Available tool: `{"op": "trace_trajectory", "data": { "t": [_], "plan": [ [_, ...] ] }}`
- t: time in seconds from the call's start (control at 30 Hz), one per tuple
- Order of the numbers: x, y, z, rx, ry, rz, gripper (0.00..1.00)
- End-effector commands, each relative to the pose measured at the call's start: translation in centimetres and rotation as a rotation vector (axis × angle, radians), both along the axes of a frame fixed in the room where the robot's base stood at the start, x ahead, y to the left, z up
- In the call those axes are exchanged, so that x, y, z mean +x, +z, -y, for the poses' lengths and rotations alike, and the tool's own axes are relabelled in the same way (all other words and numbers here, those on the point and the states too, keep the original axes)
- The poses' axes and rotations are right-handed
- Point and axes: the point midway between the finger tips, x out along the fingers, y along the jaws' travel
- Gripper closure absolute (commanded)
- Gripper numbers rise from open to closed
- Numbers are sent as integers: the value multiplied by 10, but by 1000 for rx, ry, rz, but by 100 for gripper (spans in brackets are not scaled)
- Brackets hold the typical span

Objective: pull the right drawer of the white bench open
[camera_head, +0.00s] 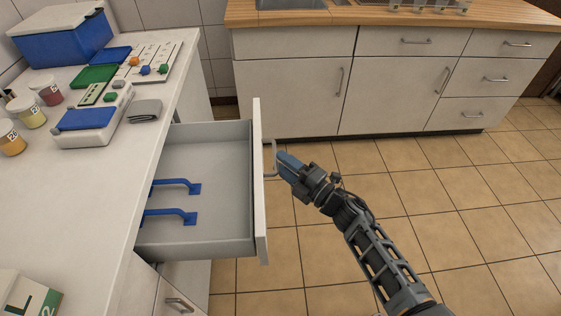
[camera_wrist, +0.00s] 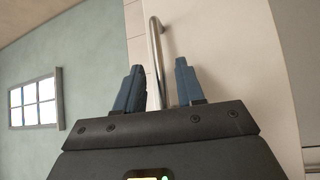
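The right drawer (camera_head: 200,238) of the white bench (camera_head: 160,110) stands pulled well out, with its grey inside showing. Two blue handle-like pieces (camera_head: 175,187) lie in it. The drawer's front panel (camera_head: 258,185) carries a metal bar handle (camera_head: 273,160), which also shows in the wrist view (camera_wrist: 155,50). My gripper (camera_head: 283,160) is at this handle, in front of the panel. In the wrist view its two blue fingers (camera_wrist: 158,85) stand apart, with the bar between them and a gap visible beside it. Contact with the bar cannot be told.
The bench top holds a blue box (camera_head: 62,38), several jars (camera_head: 30,112), a scale-like device (camera_head: 90,120) and trays. Another drawer handle (camera_head: 179,304) is low on the bench. White cabinets (camera_head: 390,85) stand at the back. Tiled floor (camera_head: 450,200) is clear on the right.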

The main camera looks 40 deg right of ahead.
Motion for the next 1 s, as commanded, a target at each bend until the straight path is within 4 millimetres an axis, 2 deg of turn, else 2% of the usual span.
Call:
{"op": "trace_trajectory", "data": {
  "t": [0.2,0.4,1.0],
  "plan": [
    [-37,-7,5,0,-1,-2,62],
    [-57,-9,9,0,-1,-1,62],
    [-61,-8,9,0,-1,-1,62]
  ]
}}
